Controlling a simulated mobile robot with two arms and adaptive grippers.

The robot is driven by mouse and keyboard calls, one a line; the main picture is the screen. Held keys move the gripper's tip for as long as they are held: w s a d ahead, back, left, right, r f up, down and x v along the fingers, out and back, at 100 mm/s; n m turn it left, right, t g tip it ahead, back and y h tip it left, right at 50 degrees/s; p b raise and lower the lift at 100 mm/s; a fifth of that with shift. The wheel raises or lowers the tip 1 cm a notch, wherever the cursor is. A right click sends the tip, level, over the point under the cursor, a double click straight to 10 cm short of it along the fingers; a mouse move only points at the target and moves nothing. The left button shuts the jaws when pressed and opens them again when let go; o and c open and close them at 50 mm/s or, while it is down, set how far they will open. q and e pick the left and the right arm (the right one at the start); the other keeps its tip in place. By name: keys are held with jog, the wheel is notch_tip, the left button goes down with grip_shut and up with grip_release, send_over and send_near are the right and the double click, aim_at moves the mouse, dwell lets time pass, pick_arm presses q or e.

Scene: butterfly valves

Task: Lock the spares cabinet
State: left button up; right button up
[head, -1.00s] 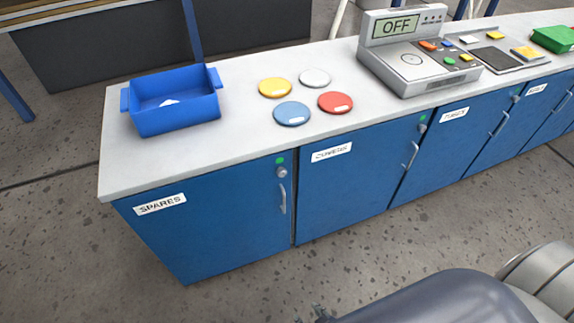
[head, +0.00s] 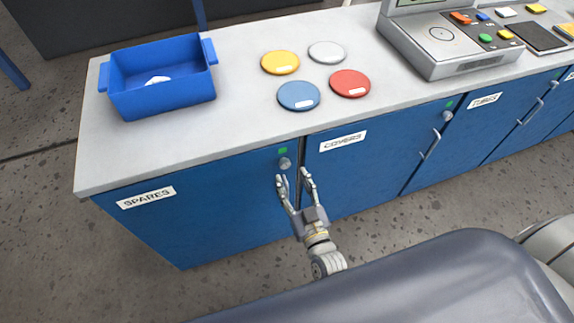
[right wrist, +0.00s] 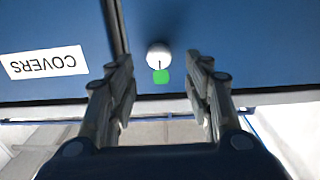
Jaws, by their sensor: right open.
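The blue spares cabinet (head: 190,215) stands at the left end of the bench, its door shut and marked by a white SPARES label (head: 146,197). A round grey lock knob (head: 285,163) sits near its upper right corner, with a green mark (head: 283,150) just above it. My right gripper (head: 293,174) is open and empty just below the knob and hides the door handle. In the right wrist view the knob (right wrist: 158,56) shows beyond and between the open fingers, apart from them, with a dark line on it. My left gripper is not in view.
The covers cabinet (head: 365,170) adjoins on the right, with its own knob and handle. On the grey benchtop (head: 235,115) are a blue bin (head: 160,95), several coloured discs and a grey scale (head: 445,45). The floor in front is clear.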

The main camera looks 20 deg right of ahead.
aim_at(286, 166)
jog(key=w, duration=0.5)
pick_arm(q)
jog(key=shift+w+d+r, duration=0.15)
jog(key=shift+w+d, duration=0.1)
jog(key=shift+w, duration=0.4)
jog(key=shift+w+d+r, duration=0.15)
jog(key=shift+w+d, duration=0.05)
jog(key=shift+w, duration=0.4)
pick_arm(e)
jog(key=shift+w, duration=0.2)
jog(key=shift+c, duration=0.6)
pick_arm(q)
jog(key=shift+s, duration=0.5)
pick_arm(e)
jog(key=c, duration=1)
